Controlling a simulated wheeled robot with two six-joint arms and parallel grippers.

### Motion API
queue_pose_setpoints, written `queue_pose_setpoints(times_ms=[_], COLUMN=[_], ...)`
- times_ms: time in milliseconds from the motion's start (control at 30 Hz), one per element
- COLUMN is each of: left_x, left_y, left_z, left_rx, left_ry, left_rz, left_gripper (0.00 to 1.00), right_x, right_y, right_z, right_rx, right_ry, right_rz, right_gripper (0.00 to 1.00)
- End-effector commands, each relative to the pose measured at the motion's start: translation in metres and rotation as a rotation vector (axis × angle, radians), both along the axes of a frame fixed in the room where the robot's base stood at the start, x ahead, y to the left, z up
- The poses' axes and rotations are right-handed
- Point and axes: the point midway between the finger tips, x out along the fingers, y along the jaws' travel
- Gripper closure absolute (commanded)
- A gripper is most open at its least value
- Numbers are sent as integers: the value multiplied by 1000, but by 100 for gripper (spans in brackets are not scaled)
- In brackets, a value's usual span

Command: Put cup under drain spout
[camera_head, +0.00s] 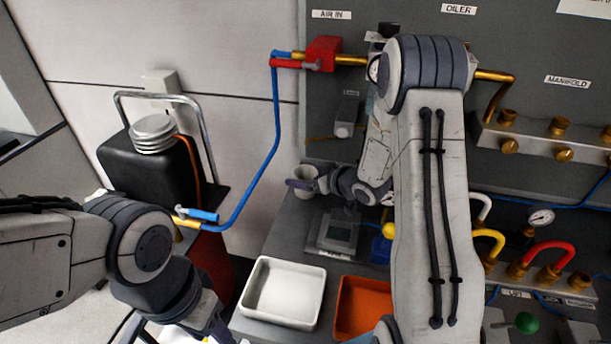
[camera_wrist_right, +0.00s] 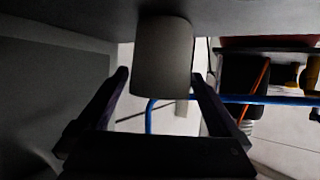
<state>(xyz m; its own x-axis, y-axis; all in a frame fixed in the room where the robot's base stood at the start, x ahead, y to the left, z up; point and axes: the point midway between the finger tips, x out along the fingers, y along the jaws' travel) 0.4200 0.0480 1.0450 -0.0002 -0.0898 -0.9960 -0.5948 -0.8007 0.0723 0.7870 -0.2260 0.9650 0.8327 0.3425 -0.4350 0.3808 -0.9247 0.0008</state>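A small pale grey cup (camera_head: 310,172) stands on the dark bench top near its back left edge. My right gripper (camera_head: 306,186) reaches it from the right, and a dark finger crosses in front of the cup. In the right wrist view, which looks upside down, the cup (camera_wrist_right: 163,58) is between the two fingertips of the open gripper (camera_wrist_right: 160,76). A gap shows on the left side of the cup. A small grey fitting with a pale lower end (camera_head: 344,129), possibly the drain spout, is on the panel above and right of the cup; its label is unreadable. My left gripper's fingers are out of view.
A white tray (camera_head: 250,292) and an orange bin (camera_head: 341,322) sit at the bench front. A grey scale-like box (camera_head: 333,232) stands behind them. A blue hose (camera_head: 277,125) runs down left of the cup to a black tank (camera_head: 150,172). Brass manifold fittings are at right.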

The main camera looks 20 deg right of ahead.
Motion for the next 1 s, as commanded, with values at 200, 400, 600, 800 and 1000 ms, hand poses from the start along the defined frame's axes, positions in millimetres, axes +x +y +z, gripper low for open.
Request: queue_pose_setpoints(times_ms=[200, 400, 600, 800, 1000], left_x=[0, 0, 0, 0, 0], left_y=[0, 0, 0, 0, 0], left_z=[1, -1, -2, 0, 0], left_rx=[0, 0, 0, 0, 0], left_ry=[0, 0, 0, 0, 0], left_rz=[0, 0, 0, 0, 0], left_gripper=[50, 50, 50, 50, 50], right_x=[-6, -39, -75, -95, -100], right_y=[-4, -18, -32, -40, -41], right_z=[7, 24, 43, 53, 56], right_rx=[0, -1, -1, -1, -3], right_ry=[0, -2, -2, 0, 2], right_rz=[-2, -6, -6, -2, 0], right_gripper=[0, 0, 0, 0, 0])
